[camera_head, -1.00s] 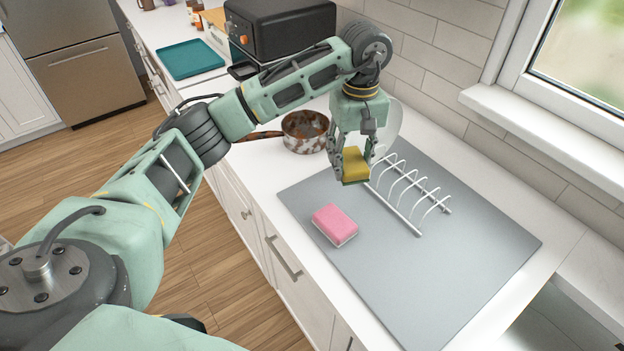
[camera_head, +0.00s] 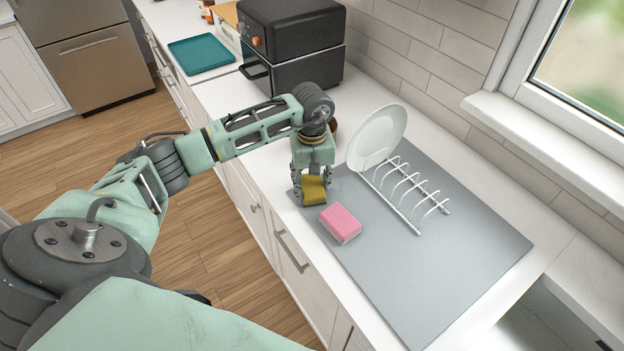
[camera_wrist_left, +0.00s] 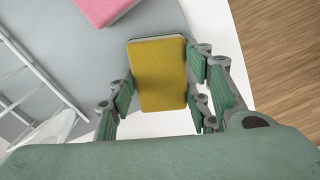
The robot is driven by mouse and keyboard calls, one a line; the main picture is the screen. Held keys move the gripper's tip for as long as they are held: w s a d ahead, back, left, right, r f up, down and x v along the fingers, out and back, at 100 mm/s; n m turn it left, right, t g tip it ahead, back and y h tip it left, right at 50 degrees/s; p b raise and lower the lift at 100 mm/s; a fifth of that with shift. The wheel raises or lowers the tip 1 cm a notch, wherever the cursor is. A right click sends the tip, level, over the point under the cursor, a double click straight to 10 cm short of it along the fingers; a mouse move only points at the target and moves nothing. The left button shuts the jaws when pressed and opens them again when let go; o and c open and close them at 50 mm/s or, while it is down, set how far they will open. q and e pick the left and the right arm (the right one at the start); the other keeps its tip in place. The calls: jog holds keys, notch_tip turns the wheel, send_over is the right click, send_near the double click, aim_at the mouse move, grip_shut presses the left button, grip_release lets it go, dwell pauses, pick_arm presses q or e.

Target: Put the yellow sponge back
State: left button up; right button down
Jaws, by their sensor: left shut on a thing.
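The yellow sponge (camera_head: 314,190) is between the fingers of my left gripper (camera_head: 312,192), near the corner of the grey mat (camera_head: 440,270) at the counter's front edge. In the left wrist view the yellow sponge (camera_wrist_left: 160,75) sits between the green fingers of the left gripper (camera_wrist_left: 165,95), which are shut on it. Whether its underside touches the mat is hard to tell. A pink sponge (camera_head: 341,222) lies on the mat just to the right of the yellow one. It also shows at the top of the wrist view (camera_wrist_left: 103,10). My right gripper is not in view.
A white rack (camera_head: 405,190) stands on the mat, with a white plate (camera_head: 376,138) upright at its far end. A black oven (camera_head: 292,45) and a teal tray (camera_head: 201,55) are farther back. The mat's near right part is clear.

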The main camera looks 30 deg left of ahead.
aim_at(312, 186)
pick_arm(q)
jog(key=o, duration=1.4)
jog(key=shift+o, duration=0.2)
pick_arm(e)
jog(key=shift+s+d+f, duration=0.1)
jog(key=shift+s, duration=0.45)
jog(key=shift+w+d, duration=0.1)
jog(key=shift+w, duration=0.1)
pick_arm(q)
jog(key=shift+r, duration=0.2)
notch_tip(312, 186, up, 12)
jog(key=b, duration=0.4)
jog(key=shift+f, duration=0.15)
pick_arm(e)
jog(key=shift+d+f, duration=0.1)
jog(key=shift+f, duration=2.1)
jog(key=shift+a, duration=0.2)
